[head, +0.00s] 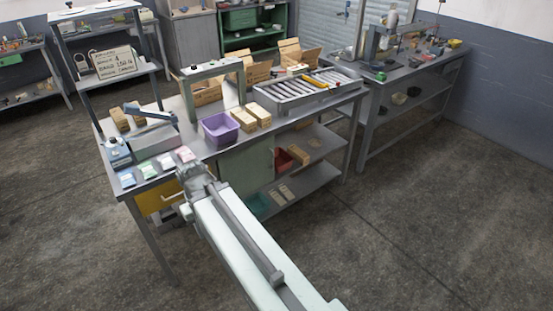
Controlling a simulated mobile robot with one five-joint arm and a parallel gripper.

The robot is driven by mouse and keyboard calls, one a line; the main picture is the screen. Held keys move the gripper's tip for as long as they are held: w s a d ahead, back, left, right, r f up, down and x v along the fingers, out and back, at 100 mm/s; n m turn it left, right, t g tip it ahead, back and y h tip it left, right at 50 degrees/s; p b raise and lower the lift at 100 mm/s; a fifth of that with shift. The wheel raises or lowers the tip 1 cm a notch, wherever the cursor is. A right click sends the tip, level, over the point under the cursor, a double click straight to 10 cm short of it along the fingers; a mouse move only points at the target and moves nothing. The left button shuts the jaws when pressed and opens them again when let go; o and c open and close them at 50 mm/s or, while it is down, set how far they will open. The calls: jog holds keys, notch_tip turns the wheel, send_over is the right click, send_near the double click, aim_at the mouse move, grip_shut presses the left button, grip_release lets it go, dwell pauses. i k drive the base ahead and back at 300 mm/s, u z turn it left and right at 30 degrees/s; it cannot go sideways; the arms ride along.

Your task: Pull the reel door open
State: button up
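A grey-green cabinet front (247,168), likely the reel door, is under the grey workbench in the head view. It looks closed, and no handle shows on it. My gripper (188,174) is at the end of my pale arm, by the bench's front edge. In the picture it lies to the left of the cabinet front and covers part of the area beside it. The fingers are too small to tell open from shut. I see nothing clearly held, and I cannot tell whether the gripper touches the bench.
A yellow drawer (151,203) with a light handle is left of my gripper. The bench top (195,142) carries a purple bin (220,128), small boxes (258,115) and a roller tray (303,92). A lower shelf (309,180) is at right. The floor in front is clear.

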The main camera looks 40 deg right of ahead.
aim_at(249, 168)
jog(key=i, duration=0.9)
jog(key=u, duration=0.05)
